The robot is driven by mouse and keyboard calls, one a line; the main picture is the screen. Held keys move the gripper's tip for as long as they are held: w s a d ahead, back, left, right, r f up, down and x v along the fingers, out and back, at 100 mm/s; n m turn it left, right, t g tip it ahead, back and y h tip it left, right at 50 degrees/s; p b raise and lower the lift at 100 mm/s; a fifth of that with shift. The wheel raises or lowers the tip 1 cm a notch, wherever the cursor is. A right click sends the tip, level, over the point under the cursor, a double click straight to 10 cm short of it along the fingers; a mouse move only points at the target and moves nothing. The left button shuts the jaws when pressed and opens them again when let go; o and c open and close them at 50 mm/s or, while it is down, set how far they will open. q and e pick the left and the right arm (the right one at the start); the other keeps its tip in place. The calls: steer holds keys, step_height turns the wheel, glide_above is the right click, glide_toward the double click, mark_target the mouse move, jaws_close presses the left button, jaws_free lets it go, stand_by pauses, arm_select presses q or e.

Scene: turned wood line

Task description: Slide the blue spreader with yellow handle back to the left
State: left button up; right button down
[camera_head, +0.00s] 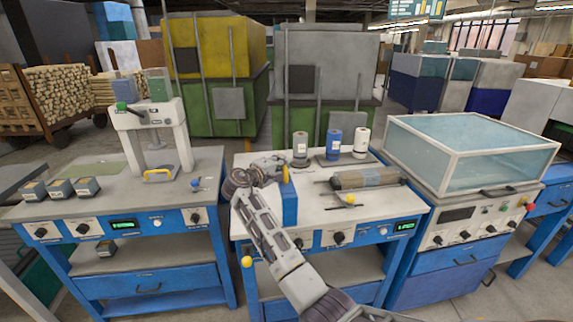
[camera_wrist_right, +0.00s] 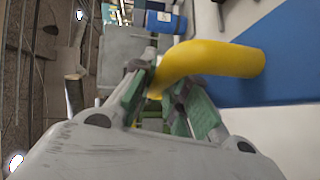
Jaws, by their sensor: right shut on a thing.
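The blue spreader (camera_head: 289,206) stands at the left end of the middle bench's top. Its yellow handle (camera_head: 285,174) is at its upper part. My right gripper (camera_head: 279,168) reaches up from below and is shut on the yellow handle. In the right wrist view the curved yellow handle (camera_wrist_right: 215,60) passes between the green finger pads of the right gripper (camera_wrist_right: 165,97), with the blue plate (camera_wrist_right: 285,72) at the right. My arm hides part of the bench's left edge. My left gripper is not in view.
The middle bench (camera_head: 321,205) holds a grey-brown roll (camera_head: 366,178) and a yellow-knobbed tool (camera_head: 350,199). Several spools, including a blue one (camera_head: 333,143), stand behind. A gap separates it from the left bench with a press (camera_head: 155,117). A clear-topped box (camera_head: 470,150) is at right.

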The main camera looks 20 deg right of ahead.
steer(key=shift+a+f, duration=0.1)
steer(key=shift+a, duration=0.1)
steer(key=c, duration=1.8)
jaws_free()
steer(key=shift+c, duration=0.2)
steer(key=shift+o, duration=0.8)
steer(key=shift+w+a, duration=0.1)
steer(key=shift+a, duration=0.05)
steer(key=v, duration=1.2)
